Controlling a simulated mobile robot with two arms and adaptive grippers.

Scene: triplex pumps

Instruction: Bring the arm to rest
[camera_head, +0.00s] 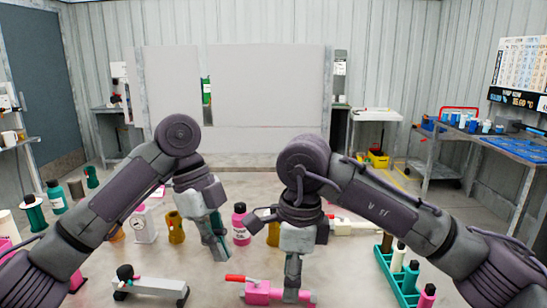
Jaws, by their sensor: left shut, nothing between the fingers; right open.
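My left gripper (219,246) hangs from the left arm, points down over the table (210,285) and is shut and empty, left of a pink bottle (241,224). My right gripper (292,285) points down at the front middle, open. Its finger overlaps a pink tool with a red handle (262,293) in the picture. I cannot tell whether it touches the tool. Both arms are bent at the elbow and reach in over the table.
A grey device (150,289) lies front left. A green rack (392,272) with bottles stands at the right. A white dial scale (144,226), an ochre container (176,228) and green spools stand at the left. A grey panel (265,100) rises behind.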

